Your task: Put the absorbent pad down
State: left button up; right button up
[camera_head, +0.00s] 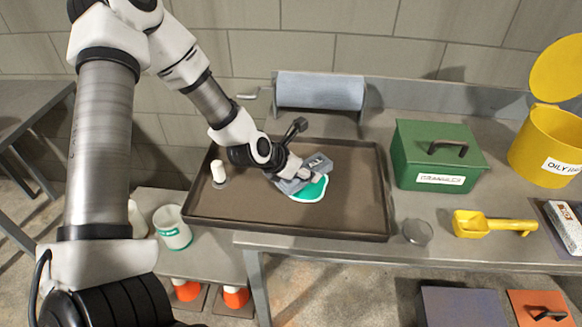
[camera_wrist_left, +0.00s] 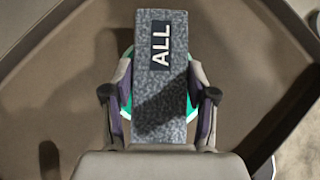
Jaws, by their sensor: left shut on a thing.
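The absorbent pad (camera_head: 318,164) is a grey speckled block with a dark label. In the left wrist view the pad (camera_wrist_left: 160,95) shows the word "ALL" on its label. My left gripper (camera_head: 296,178) is shut on the pad, with one finger on each side of it. The pad is over a green patch with a white rim (camera_head: 313,190), inside the brown tray (camera_head: 240,218). The pad hides part of the patch. I cannot tell whether the pad touches the tray floor. My right gripper is not in view.
A small white bottle (camera_head: 218,172) stands at the tray's left. Behind the tray is a grey roll (camera_head: 320,91). The tray's front right is clear.

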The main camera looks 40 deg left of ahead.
pick_arm(q)
jog(key=shift+d+f+b, duration=0.25)
jog(key=shift+f+b, duration=0.2)
jog(key=shift+f, duration=0.75)
jog(key=shift+w, duration=0.15)
jog(key=shift+a+r, duration=0.1)
jog(key=shift+a, duration=0.1)
jog(key=o, duration=1.1)
jog(key=shift+d, duration=0.1)
jog(key=shift+o, duration=0.2)
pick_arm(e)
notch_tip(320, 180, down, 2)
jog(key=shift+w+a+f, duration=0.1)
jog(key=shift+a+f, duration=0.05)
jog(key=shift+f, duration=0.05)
